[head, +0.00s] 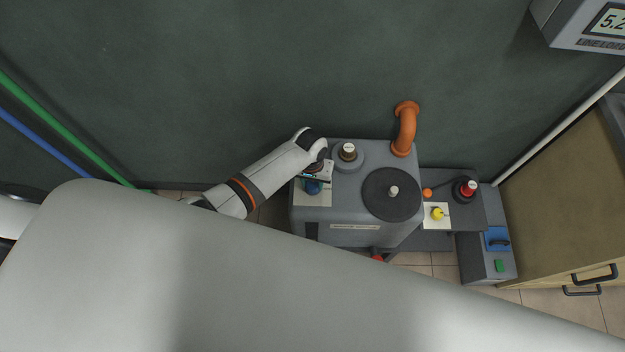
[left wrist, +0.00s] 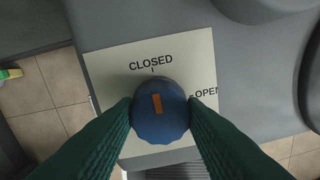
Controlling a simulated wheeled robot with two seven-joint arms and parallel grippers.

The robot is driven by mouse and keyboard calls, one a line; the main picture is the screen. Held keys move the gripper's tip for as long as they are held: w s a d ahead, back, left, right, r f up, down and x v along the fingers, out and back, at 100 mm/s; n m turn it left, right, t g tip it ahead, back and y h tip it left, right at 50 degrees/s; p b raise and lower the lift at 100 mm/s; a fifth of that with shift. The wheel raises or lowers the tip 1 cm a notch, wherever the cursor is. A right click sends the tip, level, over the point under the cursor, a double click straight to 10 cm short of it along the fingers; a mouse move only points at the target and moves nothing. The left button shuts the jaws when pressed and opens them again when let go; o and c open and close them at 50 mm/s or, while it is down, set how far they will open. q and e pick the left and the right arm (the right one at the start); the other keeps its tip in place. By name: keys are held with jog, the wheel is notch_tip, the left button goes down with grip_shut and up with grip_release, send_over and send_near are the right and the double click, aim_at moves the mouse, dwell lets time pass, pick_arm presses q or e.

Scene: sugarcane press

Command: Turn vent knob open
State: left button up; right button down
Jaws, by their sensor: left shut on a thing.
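The vent knob is a round blue knob (left wrist: 159,112) with an orange mark, on a pale plate (left wrist: 98,64) lettered CLOSED above and OPEN at the right. The orange mark points up, close to the CLOSED tick. My left gripper (left wrist: 160,118) is shut on the knob, one dark green finger on each side. In the head view the knob (head: 312,187) sits at the left of the grey machine's top (head: 340,208), with my left gripper (head: 314,174) over it. The right gripper is not in view.
To the right are a yellow knob (head: 437,213) and a red button (head: 467,188). My own large pale arm link covers the lower head view.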

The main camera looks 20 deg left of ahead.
pick_arm(q)
jog(key=shift+m, duration=0.3)
jog(key=m+p, duration=0.1)
jog(key=m, duration=0.1)
jog(key=shift+r+m+p, duration=0.1)
jog(key=shift+m+p, duration=0.2)
jog(key=shift+m, duration=0.1)
jog(key=m+p, duration=0.1)
jog(key=m, duration=0.3)
jog(key=shift+m, duration=0.3)
jog(key=m, duration=0.5)
jog(key=shift+d+m, duration=0.1)
jog(key=shift+m, duration=2.3)
jog(key=o, duration=1)
